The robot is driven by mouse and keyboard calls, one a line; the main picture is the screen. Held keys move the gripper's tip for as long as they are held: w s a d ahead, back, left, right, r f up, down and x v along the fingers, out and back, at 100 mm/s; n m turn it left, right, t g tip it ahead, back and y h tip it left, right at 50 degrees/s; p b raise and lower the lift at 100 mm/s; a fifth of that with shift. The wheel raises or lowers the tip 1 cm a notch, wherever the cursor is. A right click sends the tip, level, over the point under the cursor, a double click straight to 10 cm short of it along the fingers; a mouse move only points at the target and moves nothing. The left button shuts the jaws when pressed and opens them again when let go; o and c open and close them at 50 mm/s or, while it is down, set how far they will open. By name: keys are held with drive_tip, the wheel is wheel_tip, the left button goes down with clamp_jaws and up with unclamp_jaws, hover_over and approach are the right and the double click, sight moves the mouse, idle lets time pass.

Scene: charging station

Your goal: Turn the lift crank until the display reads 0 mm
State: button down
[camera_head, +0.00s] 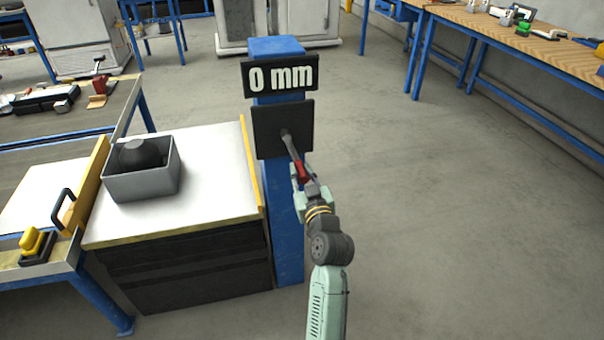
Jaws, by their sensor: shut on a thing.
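The display (281,76) at the top of the blue post reads 0 mm. The lift crank (289,142) sticks out from the black plate (266,117) below the display. Its grey arm points down and slightly right to a red handle (302,172). My gripper (302,178) is at the lower end of the crank and shut on the red handle. The fingertips and part of the handle are small and partly hidden in this view.
A white-topped cabinet (215,205) stands left of the blue post (287,240), with a grey bin (140,184) holding a dark round object. Workbenches stand at left and upper right. The floor (440,220) right of the post is clear.

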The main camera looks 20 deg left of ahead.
drive_tip(key=shift+d+b, duration=0.1)
drive_tip(key=shift+b, duration=0.25)
drive_tip(key=shift+w+d+n+b, duration=0.3)
drive_tip(key=shift+n+b, duration=0.3)
drive_tip(key=shift+b, duration=0.15)
drive_tip(key=shift+w+d+r+n+b, duration=0.35)
drive_tip(key=shift+d+r+n+b, duration=0.25)
drive_tip(key=shift+n+b, duration=0.6)
drive_tip(key=shift+w+d+r+n+b, duration=0.4)
drive_tip(key=shift+r+n+b, duration=0.35)
drive_tip(key=shift+n+b, duration=0.45)
drive_tip(key=shift+w+d+r+n+b, duration=0.3)
drive_tip(key=shift+d+r+n+b, duration=0.35)
drive_tip(key=shift+n+b, duration=0.5)
drive_tip(key=c, duration=1.4)
unclamp_jaws()
drive_tip(key=shift+a, duration=0.1)
